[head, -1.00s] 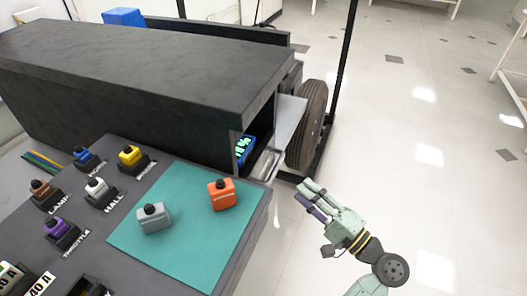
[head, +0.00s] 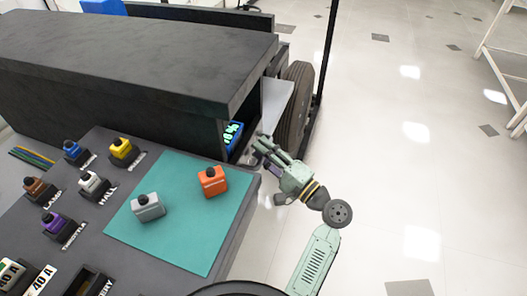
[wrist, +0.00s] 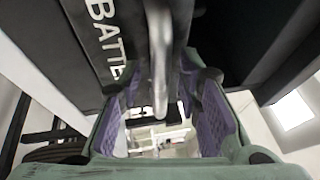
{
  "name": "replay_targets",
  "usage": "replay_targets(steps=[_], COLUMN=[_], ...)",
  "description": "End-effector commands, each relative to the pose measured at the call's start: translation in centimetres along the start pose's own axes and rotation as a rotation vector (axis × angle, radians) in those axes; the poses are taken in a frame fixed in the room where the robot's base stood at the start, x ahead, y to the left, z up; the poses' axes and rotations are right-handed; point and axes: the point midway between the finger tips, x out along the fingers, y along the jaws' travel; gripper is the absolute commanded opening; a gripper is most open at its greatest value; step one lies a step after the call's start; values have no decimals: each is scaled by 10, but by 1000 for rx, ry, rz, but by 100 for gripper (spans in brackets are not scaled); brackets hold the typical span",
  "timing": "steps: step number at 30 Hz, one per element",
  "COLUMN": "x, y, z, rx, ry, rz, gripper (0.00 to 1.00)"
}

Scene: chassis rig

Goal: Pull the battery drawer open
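The battery drawer's dark front, lettered "BATTE" in the part that shows, appears in the wrist view (wrist: 108,40). Its grey bar handle (wrist: 159,50) runs down the middle of that view, between the purple-padded fingers of my gripper (wrist: 158,90). The fingers stand apart with gaps beside the handle, so my gripper is open around it. There the fingers hide most of the handle.
A wheel (head: 294,105) and a pale plate (head: 275,105) stand just behind my gripper. A teal mat (head: 180,235) holds a grey (head: 148,207) and an orange connector (head: 212,181). Several coloured connectors sit on the panel at left.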

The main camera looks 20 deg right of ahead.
Motion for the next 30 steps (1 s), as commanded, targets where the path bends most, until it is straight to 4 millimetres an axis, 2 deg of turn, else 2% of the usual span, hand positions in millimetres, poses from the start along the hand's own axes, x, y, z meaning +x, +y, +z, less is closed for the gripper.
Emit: replay_targets(steps=[4,18,30], x=[0,0,0], y=[0,0,0], z=[0,0,0], rx=[0,0,1], ry=[0,0,0], rz=[0,0,0], gripper=[31,0,0])
